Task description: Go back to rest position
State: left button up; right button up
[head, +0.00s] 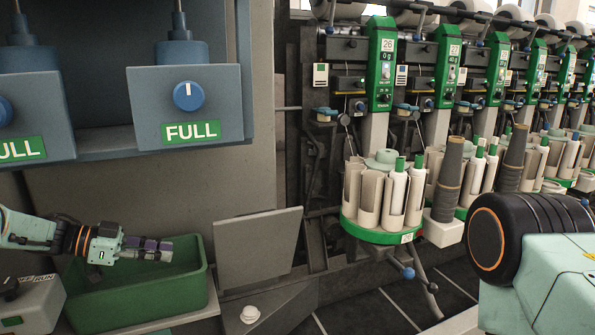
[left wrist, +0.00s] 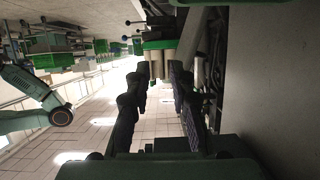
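My left gripper (head: 168,249) reaches in from the left in the head view, above the green bin (head: 150,312). In the left wrist view, the two dark fingers of my left gripper (left wrist: 160,75) stand apart with nothing held between them, so it is open. My right arm's mint link and black joint fill the lower right of the head view. My right gripper does not show.
A winder carousel (head: 405,237) with white tubes and green-tipped bobbins stands right of centre. A grey flap (head: 258,247) is beside the bin. Blue-grey boxes (head: 188,105) marked FULL hang above left. Dark floor (head: 375,312) shows at lower centre.

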pick_arm(q)
jog(key=s+d+f+n+t+p, duration=0.1)
jog(key=d+f+n+t, duration=0.15)
jog(key=d, duration=0.25)
jog(key=s+d+f+n+t+p, duration=0.1)
jog(key=d+f+n+p, duration=0.15)
jog(key=d, duration=0.25)
jog(key=s+d+f+n+y+p, duration=0.1)
jog(key=s+d+f+n+y, duration=0.2)
jog(key=s+f+n+y, duration=0.6)
jog(key=s+a+f+g+y+p, duration=0.1)
jog(key=s+g, duration=0.3)
jog(key=s, duration=1.4)
jog(key=s+a+f+g+y+p, duration=0.2)
jog(key=s+g, duration=0.3)
jog(key=s, duration=1.3)
jog(key=shift+a+f+y, duration=0.4)
jog(key=shift+a+f, duration=0.1)
jog(key=shift+a, duration=0.35)
